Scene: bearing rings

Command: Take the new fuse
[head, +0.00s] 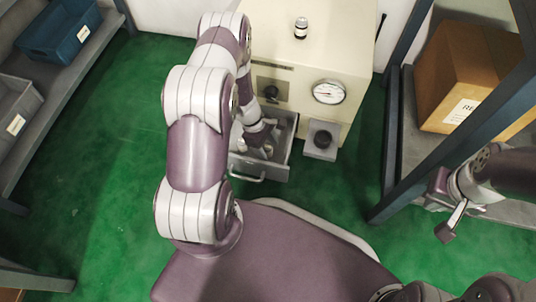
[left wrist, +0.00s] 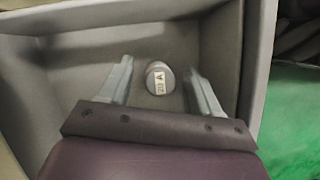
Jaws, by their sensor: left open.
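The fuse (left wrist: 158,78) is a short grey cylinder with a white label that seems to read "20 A". It lies in the open grey drawer (head: 285,155) of the cream machine. My left gripper (head: 263,148) reaches down into this drawer. In the left wrist view my left gripper (left wrist: 159,68) is open, with the fuse between its two fingers and a gap on both sides. The drawer's inner wall (left wrist: 232,55) shows there too. In the head view my left arm and gripper hide the fuse. My right gripper (head: 452,218) hangs at the right, away from the machine; its jaw opening is unclear.
Shelves with bins (head: 60,30) stand left; a cardboard box (head: 465,75) sits on the right rack.

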